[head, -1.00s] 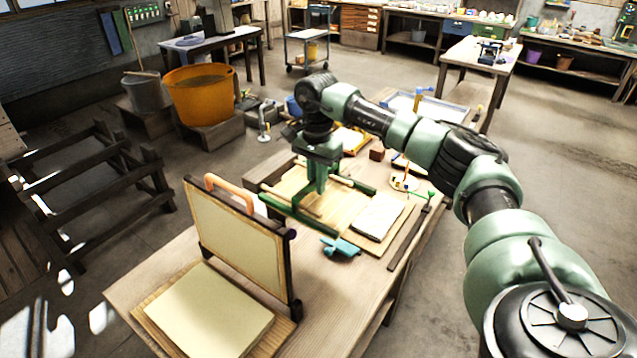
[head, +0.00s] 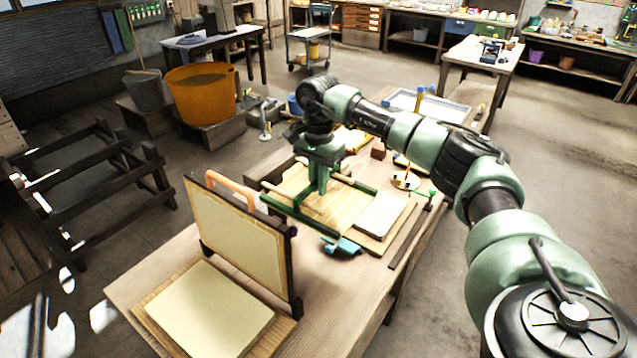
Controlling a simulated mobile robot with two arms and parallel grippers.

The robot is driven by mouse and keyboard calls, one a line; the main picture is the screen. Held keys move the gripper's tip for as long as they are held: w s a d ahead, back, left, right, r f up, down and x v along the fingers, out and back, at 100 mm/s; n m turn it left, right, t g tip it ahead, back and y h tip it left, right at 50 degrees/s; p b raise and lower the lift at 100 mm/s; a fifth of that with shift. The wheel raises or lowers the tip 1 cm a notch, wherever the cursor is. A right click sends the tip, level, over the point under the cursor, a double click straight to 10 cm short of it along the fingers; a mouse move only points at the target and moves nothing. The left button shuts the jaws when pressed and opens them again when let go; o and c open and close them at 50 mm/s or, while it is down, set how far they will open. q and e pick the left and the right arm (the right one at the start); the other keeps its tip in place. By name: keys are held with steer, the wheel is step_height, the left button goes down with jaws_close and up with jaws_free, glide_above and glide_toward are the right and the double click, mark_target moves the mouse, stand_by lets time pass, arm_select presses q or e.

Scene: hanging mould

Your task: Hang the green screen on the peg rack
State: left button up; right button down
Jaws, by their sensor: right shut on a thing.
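A green-edged frame (head: 300,217), which looks like the green screen, lies low over a wooden board on the near workbench. Its long green bars run along two sides, with pale wood between them. My right gripper (head: 318,188) points down over the frame's middle and is shut on it; the fingertips are partly hidden against the green. I cannot tell whether the frame touches the board. A green strip with small pale knobs (head: 146,13) is on the far left wall, but I cannot tell whether it is the peg rack. My left gripper is out of view.
A tan upright panel (head: 238,235) with an orange handle stands on the bench, left of the frame. A pale slab (head: 209,306) lies before it. A white sheet (head: 380,214) and a teal tool (head: 342,247) lie close by. An orange tub (head: 200,95) stands behind.

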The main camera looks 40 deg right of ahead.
steer(key=shift+f, duration=0.1)
steer(key=c, duration=1.4)
jaws_free()
step_height(320, 180, up, 7)
steer(key=b, duration=0.2)
steer(key=shift+b, duration=0.3)
steer(key=shift+r, duration=0.45)
